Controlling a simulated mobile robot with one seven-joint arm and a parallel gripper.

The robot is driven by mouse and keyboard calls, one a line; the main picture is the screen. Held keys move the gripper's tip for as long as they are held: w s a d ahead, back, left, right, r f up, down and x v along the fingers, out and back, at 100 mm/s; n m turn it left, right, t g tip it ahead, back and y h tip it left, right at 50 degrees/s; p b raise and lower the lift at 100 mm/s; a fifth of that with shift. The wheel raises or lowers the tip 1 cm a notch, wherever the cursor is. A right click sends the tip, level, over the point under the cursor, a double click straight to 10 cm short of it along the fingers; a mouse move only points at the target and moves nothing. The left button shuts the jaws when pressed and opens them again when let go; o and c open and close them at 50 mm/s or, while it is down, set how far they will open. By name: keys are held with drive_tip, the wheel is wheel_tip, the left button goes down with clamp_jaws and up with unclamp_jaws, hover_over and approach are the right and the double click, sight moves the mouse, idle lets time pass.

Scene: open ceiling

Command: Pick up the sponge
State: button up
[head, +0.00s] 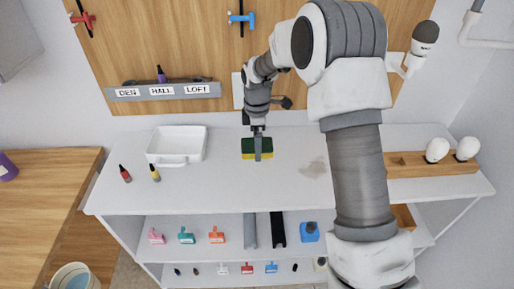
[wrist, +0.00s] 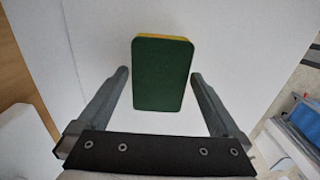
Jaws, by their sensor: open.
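The sponge (head: 248,154) lies on the white top of the workbench, dark green above with a yellow layer along its edge. In the wrist view the sponge (wrist: 162,75) shows its green face, just beyond the fingertips and between their lines. My gripper (head: 258,146) is above the sponge in the head view, pointing down, and covers part of it. In the wrist view my gripper (wrist: 159,75) has its two fingers wide apart with nothing held between them. I cannot tell the exact height of the fingertips over the bench.
A white tray (head: 177,161) stands left of the sponge, with two small bottles (head: 126,174) (head: 155,173) before it. A brownish stain (head: 313,168) marks the top to the right. A wooden holder with bulbs (head: 437,150) stands far right. Bench space around the sponge is clear.

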drive_tip(key=shift+f, duration=0.2)
drive_tip(key=c, duration=1.2)
drive_tip(key=shift+o, duration=0.2)
drive_tip(key=shift+r, duration=0.5)
drive_tip(key=r, duration=0.2)
drive_tip(key=d+r, duration=0.1)
drive_tip(key=shift+w+r, duration=0.15)
drive_tip(key=shift+r, duration=0.25)
drive_tip(key=d+r, duration=0.6)
drive_tip(key=d, duration=0.4)
drive_tip(key=shift+w+d, duration=0.3)
drive_tip(key=shift+w, duration=0.15)
drive_tip(key=shift+r, duration=0.1)
